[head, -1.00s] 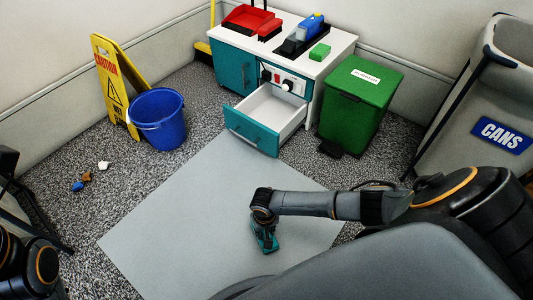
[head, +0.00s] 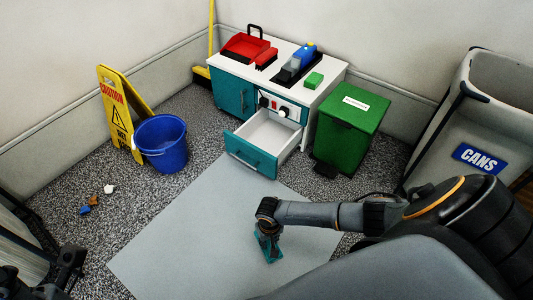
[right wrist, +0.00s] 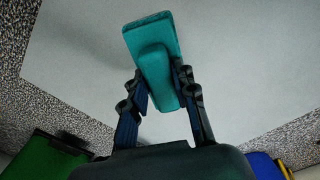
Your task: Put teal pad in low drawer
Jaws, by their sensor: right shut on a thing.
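My right gripper (head: 268,240) is shut on the teal pad (head: 272,254), held over the grey floor mat. In the right wrist view the teal pad (right wrist: 152,38) sticks out beyond the fingers of the right gripper (right wrist: 163,92), which clasp its narrower raised part. The low drawer (head: 252,155) has a teal front and is pulled open from the white-topped cabinet (head: 232,92); the part of its inside that shows is empty. The drawer is up ahead of the gripper, apart from it. Part of my left arm shows at the lower left, its fingertips unclear.
The green bin (head: 345,135) stands close right of the drawer. The blue bucket (head: 162,145) and yellow caution sign (head: 120,112) stand left. Small litter (head: 92,201) lies on the carpet. The mat (head: 190,235) between gripper and drawer is clear. A cans bin (head: 480,110) is at right.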

